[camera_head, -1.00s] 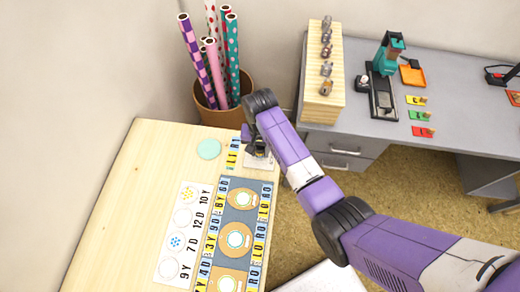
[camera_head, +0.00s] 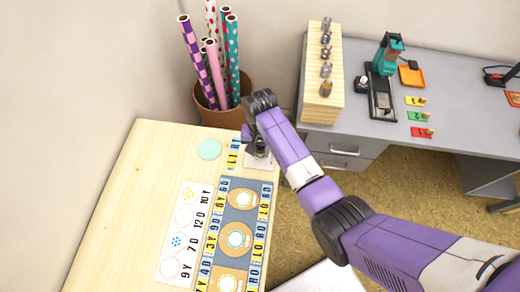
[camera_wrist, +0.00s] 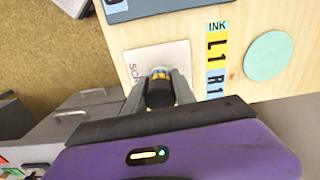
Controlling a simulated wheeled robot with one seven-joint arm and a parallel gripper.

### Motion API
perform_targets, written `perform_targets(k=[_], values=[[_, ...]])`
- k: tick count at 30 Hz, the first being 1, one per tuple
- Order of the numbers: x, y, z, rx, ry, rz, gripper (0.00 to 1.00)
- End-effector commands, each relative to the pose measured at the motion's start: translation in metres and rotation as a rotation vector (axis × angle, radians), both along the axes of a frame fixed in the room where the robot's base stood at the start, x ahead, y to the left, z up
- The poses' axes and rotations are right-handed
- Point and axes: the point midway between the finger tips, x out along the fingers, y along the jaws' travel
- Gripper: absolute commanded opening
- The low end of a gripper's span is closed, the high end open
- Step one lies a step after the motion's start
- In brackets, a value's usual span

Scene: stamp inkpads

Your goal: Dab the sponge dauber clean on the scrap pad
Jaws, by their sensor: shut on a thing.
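My gripper (camera_wrist: 160,94) is shut on the sponge dauber (camera_wrist: 160,89), a dark cylinder with a yellow and blue band, in the wrist view. The dauber's far end is over the white scrap pad (camera_wrist: 144,57), whose printed lettering is partly covered. I cannot tell whether the sponge touches the pad. In the head view the scrap pad (camera_head: 263,162) lies at the far right corner of the wooden table, and my arm largely hides the gripper and dauber there.
A mint round disc (camera_head: 209,149) lies left of the pad, beside the ink label strip (camera_wrist: 217,60). A printed card sheet (camera_head: 184,230) and a grey-blue board (camera_head: 242,188) lie nearer. A bin of wrapping rolls (camera_head: 217,116) stands behind the table.

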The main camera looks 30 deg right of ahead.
Motion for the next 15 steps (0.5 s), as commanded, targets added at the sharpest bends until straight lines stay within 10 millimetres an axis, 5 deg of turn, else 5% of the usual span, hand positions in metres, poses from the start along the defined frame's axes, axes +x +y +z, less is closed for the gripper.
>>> perform_targets(k=[15], values=[[0.0006, 0.0000, 0.0065, 0.000, -0.001, 0.000, 0.02]])
